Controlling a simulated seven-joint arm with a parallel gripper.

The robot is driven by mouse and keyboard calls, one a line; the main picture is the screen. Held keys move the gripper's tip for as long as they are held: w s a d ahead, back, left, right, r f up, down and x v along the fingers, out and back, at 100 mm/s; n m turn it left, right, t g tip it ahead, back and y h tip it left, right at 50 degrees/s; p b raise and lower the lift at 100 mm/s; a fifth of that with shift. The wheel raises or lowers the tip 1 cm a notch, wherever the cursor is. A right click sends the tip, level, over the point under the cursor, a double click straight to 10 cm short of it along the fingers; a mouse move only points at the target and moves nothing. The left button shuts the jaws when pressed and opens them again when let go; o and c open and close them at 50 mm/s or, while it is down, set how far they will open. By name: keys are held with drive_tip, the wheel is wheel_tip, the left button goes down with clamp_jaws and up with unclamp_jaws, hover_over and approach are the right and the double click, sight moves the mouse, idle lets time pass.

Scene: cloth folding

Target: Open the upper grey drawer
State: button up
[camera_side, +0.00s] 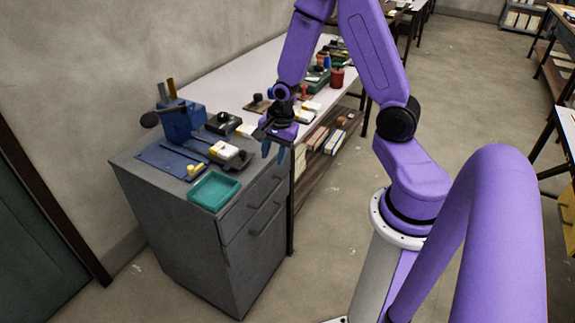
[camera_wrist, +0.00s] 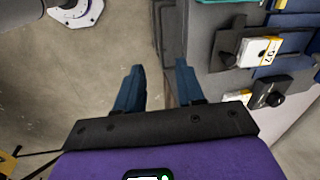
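The grey cabinet (camera_side: 175,215) stands at the left end of the white table. Its upper drawer (camera_side: 238,211) looks closed, with a bar handle (camera_side: 266,193) across its front. A lower front with its own handle (camera_side: 267,219) is below it. My gripper (camera_side: 274,152) hangs above the cabinet's far front corner, higher than the upper handle and apart from it. In the wrist view my gripper (camera_wrist: 159,82) has its two blue fingers spread, with nothing between them. The cabinet top (camera_wrist: 203,50) is to their right there; the drawer front is seen steeply and only partly.
A teal tray (camera_side: 214,191) sits at the cabinet top's front edge. A blue machine (camera_side: 181,122) and a yellow-white block (camera_side: 224,150) are also on top. The white table (camera_side: 255,72) carries several small items. Bare floor (camera_side: 315,245) lies before the drawers.

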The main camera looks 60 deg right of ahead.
drive_tip(key=s+a+r+n+g, duration=0.1)
drive_tip(key=s+a+r+n, duration=0.9)
drive_tip(key=n, duration=0.8)
drive_tip(key=shift+s+a+n+y, duration=0.3)
drive_tip(key=shift+s+a, duration=0.65)
drive_tip(key=shift+a, duration=0.8)
